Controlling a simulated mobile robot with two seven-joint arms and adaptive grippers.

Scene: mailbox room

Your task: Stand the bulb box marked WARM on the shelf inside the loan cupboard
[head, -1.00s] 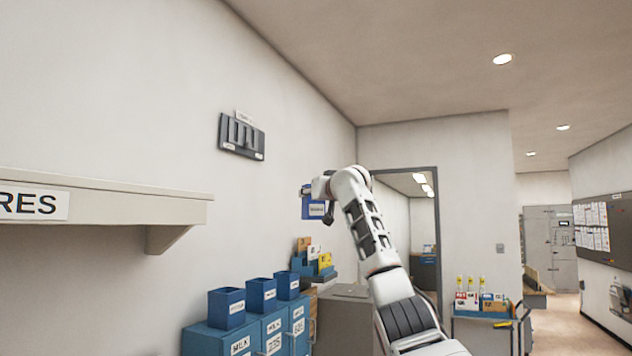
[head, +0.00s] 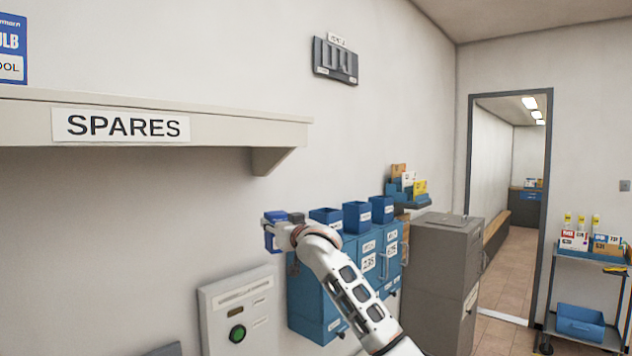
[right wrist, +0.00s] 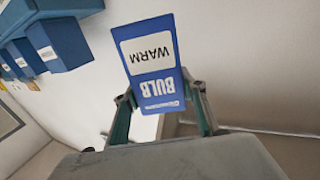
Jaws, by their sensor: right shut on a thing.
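The blue bulb box marked WARM (right wrist: 152,65) is between the two fingers of my right gripper (right wrist: 160,92) in the right wrist view. Its lettering appears upside down there, and the gripper is shut on it. In the head view, my right gripper (head: 284,222) holds the blue box (head: 270,238) in front of the white wall, left of the blue lockers. The arm hides part of the lockers. I cannot identify the loan cupboard for sure in these views. My left gripper is not in view.
A SPARES shelf (head: 225,125) juts out at upper left, bearing a blue box marked OOL (head: 12,68). Blue lockers (head: 315,300) with bins on top stand by a grey cabinet (head: 440,255). A white panel with a green button (head: 237,333) is below. A trolley (head: 590,262) stands right.

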